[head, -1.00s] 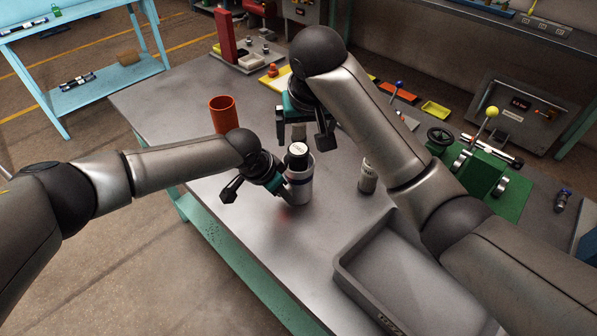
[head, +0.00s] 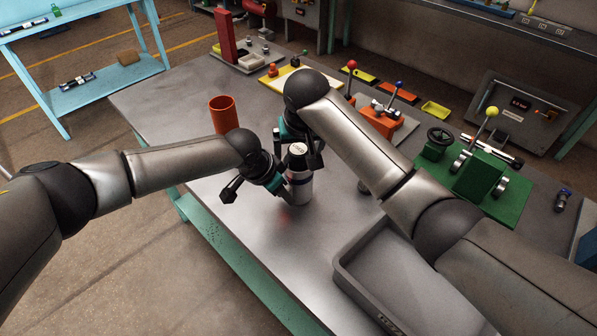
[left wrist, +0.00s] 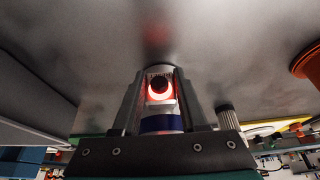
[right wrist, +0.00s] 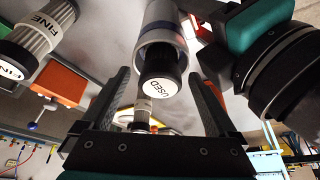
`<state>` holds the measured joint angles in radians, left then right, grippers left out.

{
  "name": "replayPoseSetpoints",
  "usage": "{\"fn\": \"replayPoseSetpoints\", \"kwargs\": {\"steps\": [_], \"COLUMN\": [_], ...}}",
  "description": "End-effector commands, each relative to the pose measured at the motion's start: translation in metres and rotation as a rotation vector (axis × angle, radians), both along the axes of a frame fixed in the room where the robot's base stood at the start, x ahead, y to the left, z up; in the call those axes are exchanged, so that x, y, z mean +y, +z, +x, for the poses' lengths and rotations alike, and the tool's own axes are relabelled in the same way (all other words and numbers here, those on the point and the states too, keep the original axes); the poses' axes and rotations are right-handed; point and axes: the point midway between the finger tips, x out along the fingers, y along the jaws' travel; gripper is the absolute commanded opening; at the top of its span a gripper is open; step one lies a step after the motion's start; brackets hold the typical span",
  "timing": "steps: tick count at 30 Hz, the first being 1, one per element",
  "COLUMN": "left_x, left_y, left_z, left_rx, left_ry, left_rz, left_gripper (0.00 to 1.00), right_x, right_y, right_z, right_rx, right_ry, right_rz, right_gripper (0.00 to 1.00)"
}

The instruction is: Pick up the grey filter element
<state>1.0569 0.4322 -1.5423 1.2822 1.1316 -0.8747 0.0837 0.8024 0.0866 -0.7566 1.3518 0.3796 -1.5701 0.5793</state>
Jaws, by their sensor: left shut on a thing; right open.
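My left gripper (head: 285,190) is shut on the silver filter housing (head: 299,192), which has a blue band and stands upright on the table. A dark-topped element labelled USED (right wrist: 158,85) sticks out of the housing (right wrist: 160,25); its white label also shows in the head view (head: 298,149). My right gripper (right wrist: 158,80) is open, its fingers apart on either side of the USED cap, with no clear contact. Another ribbed element (left wrist: 230,118) shows in the left wrist view.
An orange-red cup (head: 223,114) stands behind my left forearm. A grey tray (head: 400,275) lies at the front right. A green fixture (head: 487,180) and an orange lever fixture (head: 380,122) stand on the right. The table's front left is clear.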

Motion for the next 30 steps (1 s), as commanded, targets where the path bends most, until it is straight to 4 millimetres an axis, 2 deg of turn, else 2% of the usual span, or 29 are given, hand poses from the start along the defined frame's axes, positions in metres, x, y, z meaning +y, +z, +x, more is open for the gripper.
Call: {"fn": "replayPoseSetpoints", "kwargs": {"steps": [2,26,30], "left_x": [-0.0006,-0.0006,-0.0006], "left_y": [0.0007,0.0008,0.0008], "left_z": [0.0004,0.0004,0.0004], "left_rx": [-0.001,-0.001,-0.001], "left_ry": [0.000,0.000,0.000], "left_rz": [-0.001,-0.001,-0.001], "left_gripper": [0.00,0.00,0.00], "right_x": [0.0002,0.0000,0.0000], "right_y": [0.0001,0.0005,0.0005], "right_z": [-0.0002,-0.0002,-0.0002], "right_rx": [0.000,0.000,0.000], "right_ry": [0.000,0.000,0.000], "right_rz": [0.000,0.000,0.000], "right_gripper": [0.90,0.00,0.00]}}
